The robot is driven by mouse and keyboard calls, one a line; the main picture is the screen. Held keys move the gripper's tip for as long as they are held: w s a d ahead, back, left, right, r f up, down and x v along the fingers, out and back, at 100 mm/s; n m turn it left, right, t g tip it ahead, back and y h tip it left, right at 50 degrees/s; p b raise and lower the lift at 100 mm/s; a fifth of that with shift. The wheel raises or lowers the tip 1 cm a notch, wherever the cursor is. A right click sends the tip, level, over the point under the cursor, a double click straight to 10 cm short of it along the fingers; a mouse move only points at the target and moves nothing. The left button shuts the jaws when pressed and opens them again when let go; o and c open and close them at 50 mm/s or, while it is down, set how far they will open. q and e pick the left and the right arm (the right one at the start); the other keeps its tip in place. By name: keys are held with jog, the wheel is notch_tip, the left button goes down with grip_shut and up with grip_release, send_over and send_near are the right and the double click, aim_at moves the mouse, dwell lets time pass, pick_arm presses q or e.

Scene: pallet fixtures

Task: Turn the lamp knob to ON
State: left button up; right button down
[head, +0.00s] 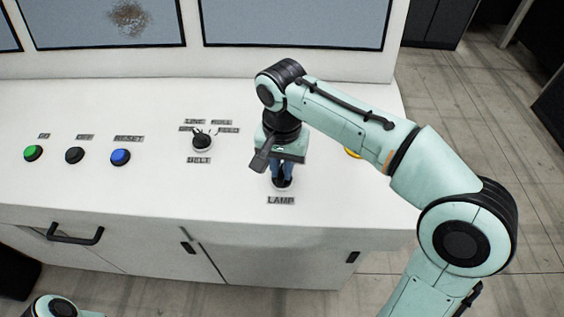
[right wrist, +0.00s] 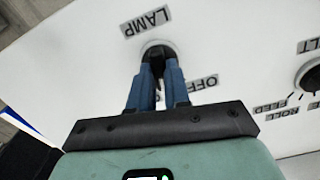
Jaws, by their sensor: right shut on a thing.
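The lamp knob (head: 282,184) is a black knob on a pale round base on the white console, just above the LAMP label (head: 280,200) in the head view. My right gripper (head: 282,178) points down at it, its blue fingers shut on the knob. In the right wrist view the two fingers (right wrist: 160,75) close on the lamp knob (right wrist: 157,52), whose pale ring shows around it. An OFF label (right wrist: 200,84) is beside the knob there; the fingers partly hide other lettering, and I cannot read the knob's pointer. My left gripper is out of view.
The belt knob (head: 202,141) stands left of my right gripper. Farther left are a blue RESET button (head: 120,157), a black button (head: 75,155) and a green button (head: 33,153). Screens line the back of the console.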

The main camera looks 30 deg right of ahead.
aim_at(282, 172)
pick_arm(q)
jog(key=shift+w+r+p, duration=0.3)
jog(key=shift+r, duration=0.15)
pick_arm(e)
jog(key=m, duration=0.3)
jog(key=shift+m, duration=0.6)
jog(key=c, duration=1.1)
grip_release()
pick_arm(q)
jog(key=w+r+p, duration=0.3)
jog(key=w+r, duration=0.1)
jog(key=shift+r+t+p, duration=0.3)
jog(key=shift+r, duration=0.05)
pick_arm(e)
notch_tip(282, 172, up, 13)
jog(key=shift+r, duration=0.2)
